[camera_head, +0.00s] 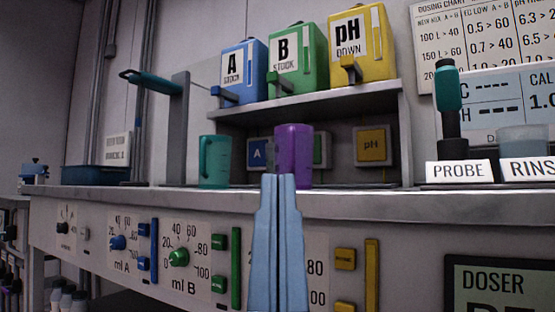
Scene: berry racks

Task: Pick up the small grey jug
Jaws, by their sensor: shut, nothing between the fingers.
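I see no small jug that is clearly grey. A teal jug (214,160) stands upright on the bench, left of centre. A purple jug (293,150) stands upright to its right, in front of the shelf. My gripper (278,178), with pale blue fingers, points up at the bottom centre. Its fingers are together with nothing between them. The tips overlap the lower left part of the purple jug in the picture; I cannot tell whether they touch it. A pale grey-blue cup (524,138) stands behind the rinse label at the right.
Blue (244,72), green (298,62) and yellow (362,45) stock containers stand on a shelf (320,103) above the jugs. A probe (448,100) stands at the right. A blue tray (95,177) lies at the left. The bench edge (400,205) crosses behind my fingers.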

